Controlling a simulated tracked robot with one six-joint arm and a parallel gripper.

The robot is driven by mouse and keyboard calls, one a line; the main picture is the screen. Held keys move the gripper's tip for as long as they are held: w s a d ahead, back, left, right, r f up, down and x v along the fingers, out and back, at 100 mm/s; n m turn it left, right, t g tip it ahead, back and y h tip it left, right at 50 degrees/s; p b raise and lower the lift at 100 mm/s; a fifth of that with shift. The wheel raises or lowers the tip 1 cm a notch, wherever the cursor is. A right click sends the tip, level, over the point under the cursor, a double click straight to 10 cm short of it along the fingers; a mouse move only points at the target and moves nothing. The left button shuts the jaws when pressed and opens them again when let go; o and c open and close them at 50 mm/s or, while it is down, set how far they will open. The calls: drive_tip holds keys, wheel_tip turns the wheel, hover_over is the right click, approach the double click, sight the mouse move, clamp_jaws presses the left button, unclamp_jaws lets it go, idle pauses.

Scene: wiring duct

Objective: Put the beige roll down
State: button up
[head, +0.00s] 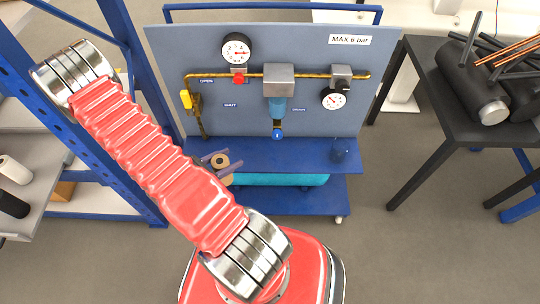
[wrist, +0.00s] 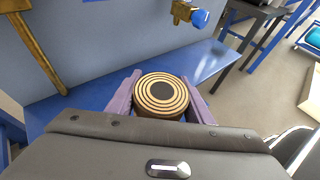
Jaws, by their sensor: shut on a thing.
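The beige roll (wrist: 161,95) sits between the two purple fingers of my gripper (wrist: 162,97) in the wrist view, its ringed end with a dark centre facing the camera. My gripper is shut on it. In the head view the beige roll (head: 220,160) and my gripper (head: 212,160) show at the left part of the blue shelf (head: 290,153) of the panel stand. Whether the roll touches the shelf cannot be told. My red-sleeved arm hides part of the shelf's left end.
The blue panel (head: 330,115) with gauges and a brass pipe rises behind the shelf. A yellow-handled valve (head: 187,100) hangs close to my gripper. The shelf's middle is clear. A black table (head: 480,130) holds rolls and rods.

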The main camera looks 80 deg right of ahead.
drive_tip(key=shift+s+f+m+y, duration=0.15)
drive_tip(key=shift+s+m+y, duration=0.15)
drive_tip(key=shift+s, duration=0.45)
drive_tip(key=s+d, duration=0.7)
drive_tip(key=d, duration=0.5)
drive_tip(key=shift+s, duration=0.25)
drive_tip(key=shift+x, duration=2)
drive_tip(key=shift+s, duration=0.1)
